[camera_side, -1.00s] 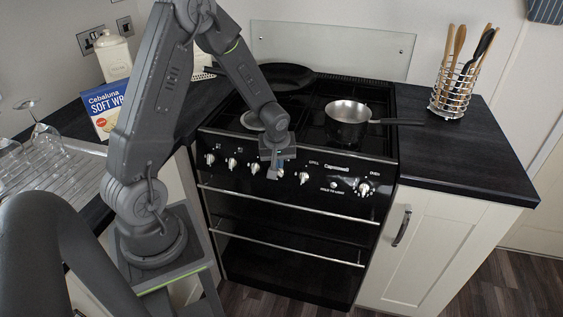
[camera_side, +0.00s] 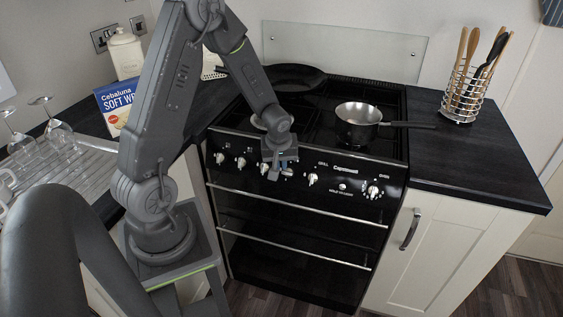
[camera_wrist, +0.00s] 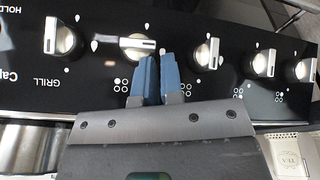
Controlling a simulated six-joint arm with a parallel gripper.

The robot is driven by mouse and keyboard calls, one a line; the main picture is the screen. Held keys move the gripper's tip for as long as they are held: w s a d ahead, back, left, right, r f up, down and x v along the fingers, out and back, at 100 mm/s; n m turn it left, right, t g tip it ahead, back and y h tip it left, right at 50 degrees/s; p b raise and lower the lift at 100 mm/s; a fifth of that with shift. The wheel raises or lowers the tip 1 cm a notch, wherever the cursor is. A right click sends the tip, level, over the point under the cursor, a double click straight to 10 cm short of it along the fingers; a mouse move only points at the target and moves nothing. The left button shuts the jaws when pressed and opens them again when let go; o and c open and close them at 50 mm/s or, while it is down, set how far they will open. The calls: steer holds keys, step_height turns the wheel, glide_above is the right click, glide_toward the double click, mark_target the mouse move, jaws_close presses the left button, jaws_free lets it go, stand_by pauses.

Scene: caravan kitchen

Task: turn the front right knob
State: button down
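In the wrist view, my gripper (camera_wrist: 160,63) has its two blue fingers close together, with at most a narrow gap. Their tips are just below and right of a silver control knob (camera_wrist: 138,45). This knob's bar lies sideways, while the bars of its neighbours stand upright. I cannot tell whether the fingers touch it, and nothing shows held between them. Small hob symbols beside the knobs are too small to read surely. In the side view my gripper (camera_side: 280,166) is at the cooker's front panel, left of the grill knob (camera_side: 312,179), and hides part of the knob row.
Other knobs (camera_wrist: 208,50) are close by on the panel. A saucepan (camera_side: 358,122) stands on the hob at right and a black frying pan (camera_side: 294,77) at the back. A utensil rack (camera_side: 461,98) is on the right worktop. The space before the panel is clear.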

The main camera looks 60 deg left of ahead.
steer(key=shift+s+a+f, duration=0.1)
steer(key=shift+s+f, duration=0.15)
stand_by(0.4)
steer(key=shift+r, duration=0.85)
